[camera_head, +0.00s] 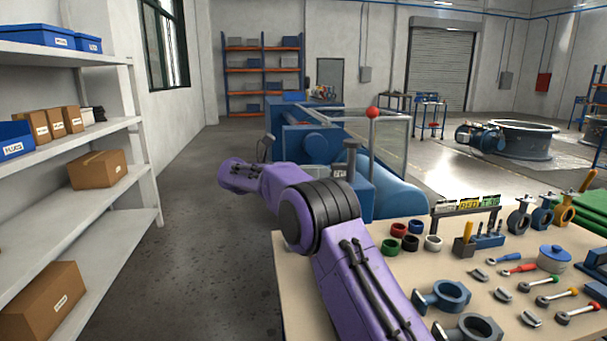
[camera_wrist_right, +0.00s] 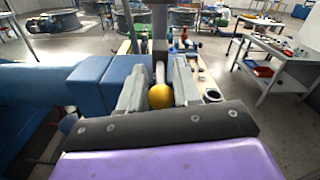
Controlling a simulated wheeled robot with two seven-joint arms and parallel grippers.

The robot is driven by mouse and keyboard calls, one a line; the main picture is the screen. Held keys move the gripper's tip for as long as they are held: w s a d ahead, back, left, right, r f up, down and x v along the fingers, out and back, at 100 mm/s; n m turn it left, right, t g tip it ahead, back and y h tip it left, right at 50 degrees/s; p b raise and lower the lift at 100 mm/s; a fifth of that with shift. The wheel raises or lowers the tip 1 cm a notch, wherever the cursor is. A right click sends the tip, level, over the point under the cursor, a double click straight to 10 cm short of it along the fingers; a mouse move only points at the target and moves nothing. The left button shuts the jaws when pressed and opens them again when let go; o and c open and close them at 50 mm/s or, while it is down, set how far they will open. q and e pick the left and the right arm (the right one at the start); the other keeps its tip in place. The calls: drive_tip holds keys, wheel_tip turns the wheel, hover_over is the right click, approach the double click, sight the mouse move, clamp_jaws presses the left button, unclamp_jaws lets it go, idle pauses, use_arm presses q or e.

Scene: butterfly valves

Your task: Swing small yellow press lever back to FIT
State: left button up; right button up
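In the right wrist view a small yellow ball knob (camera_wrist_right: 160,97) sits between the two grey fingers of my right gripper (camera_wrist_right: 159,85), close to both. A grey lever and a dark upright stand behind it in the middle. I cannot tell whether the fingers press on the knob. In the head view my purple right arm reaches across to the left; the right gripper (camera_head: 264,148) shows only as a small grey part at its far end. The yellow knob is hidden there. The blue press machine (camera_head: 310,143) stands behind the arm. My left gripper is not in view.
A red ball on a rod (camera_head: 373,112) stands behind my arm. The workbench (camera_head: 300,300) at right carries rings, valve bodies, tools and a blue pot (camera_head: 553,259). White shelves (camera_head: 110,215) with boxes stand at left. The floor between shelves and machine is clear.

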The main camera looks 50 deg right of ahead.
drive_tip(key=v, duration=0.9)
drive_tip(key=shift+p, duration=0.3)
drive_tip(key=shift+w+a, duration=0.1)
